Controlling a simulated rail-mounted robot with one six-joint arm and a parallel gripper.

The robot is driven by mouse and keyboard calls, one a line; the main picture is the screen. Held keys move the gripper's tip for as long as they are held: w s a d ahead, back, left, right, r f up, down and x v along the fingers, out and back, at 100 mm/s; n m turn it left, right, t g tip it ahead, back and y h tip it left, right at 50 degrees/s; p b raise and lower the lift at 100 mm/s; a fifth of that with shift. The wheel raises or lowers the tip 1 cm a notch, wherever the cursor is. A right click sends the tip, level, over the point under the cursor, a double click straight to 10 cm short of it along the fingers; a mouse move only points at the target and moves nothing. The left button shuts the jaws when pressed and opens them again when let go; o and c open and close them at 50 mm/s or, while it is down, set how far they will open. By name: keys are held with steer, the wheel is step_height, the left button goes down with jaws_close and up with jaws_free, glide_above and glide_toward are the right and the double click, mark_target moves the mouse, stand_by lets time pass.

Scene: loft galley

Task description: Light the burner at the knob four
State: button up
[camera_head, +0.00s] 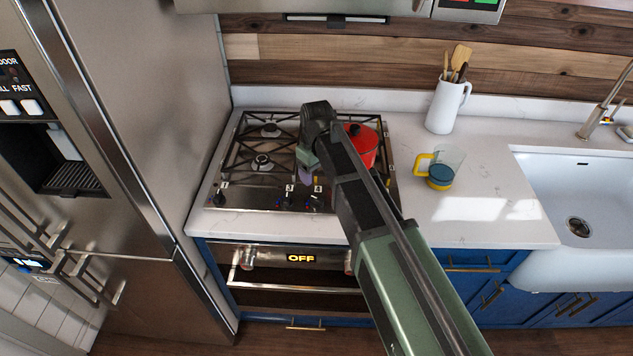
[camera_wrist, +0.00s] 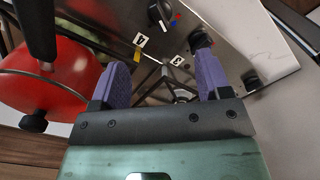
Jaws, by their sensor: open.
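The knob with label 4, a dark round knob, shows at the top of the wrist view (camera_wrist: 160,14), with red and blue marks beside it. In the head view it sits on the cooktop's front strip (camera_head: 316,203), just below its label. My gripper (camera_wrist: 164,80) is open, its two purple fingers apart with nothing held between them. In the head view my gripper (camera_head: 305,172) is over the cooktop, just behind the knob row. The knob by label 3 (camera_wrist: 199,38) shows near the right fingertip. No flame is visible; my arm hides part of the cooktop.
A red pot (camera_head: 364,146) stands on the right of the cooktop, close to my gripper; it fills the left of the wrist view (camera_wrist: 45,85). A yellow-handled cup (camera_head: 441,172) and a white utensil jug (camera_head: 443,106) stand on the right counter. The fridge (camera_head: 120,100) bounds the left.

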mark_target(317, 198)
step_height(317, 198, down, 11)
steer(key=m+b, duration=1.1)
steer(key=m, duration=0.3)
steer(key=shift+m, duration=0.4)
steer(key=shift+r, duration=0.1)
steer(key=c, duration=0.9)
